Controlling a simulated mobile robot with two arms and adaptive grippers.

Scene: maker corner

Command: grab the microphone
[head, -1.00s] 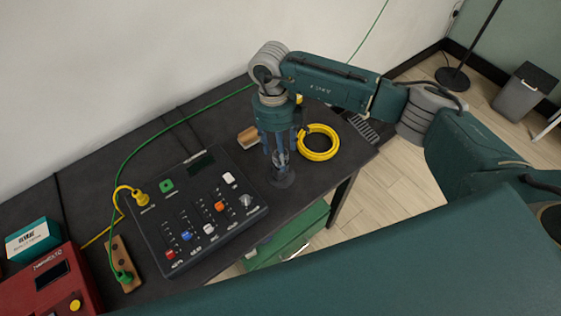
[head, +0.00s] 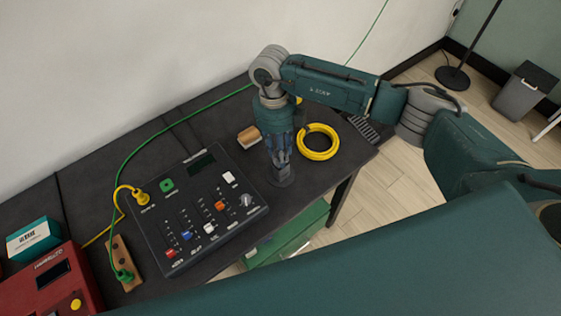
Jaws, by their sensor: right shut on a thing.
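The microphone (head: 284,181) stands upright on the dark table (head: 310,187), to the right of the mixer-like panel. Its dark round base shows below the fingers, while its upper part is mostly hidden by them. My right gripper (head: 281,162) points down from above and is shut around the microphone's upper part. The base appears to rest on the table top. My left gripper is not in view.
A black control panel (head: 182,218) with sliders lies just left of the microphone. A yellow cable coil (head: 318,142) is to its right, and a small wooden block (head: 249,136) behind. The table's front edge is close. A red device (head: 48,288) sits far left.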

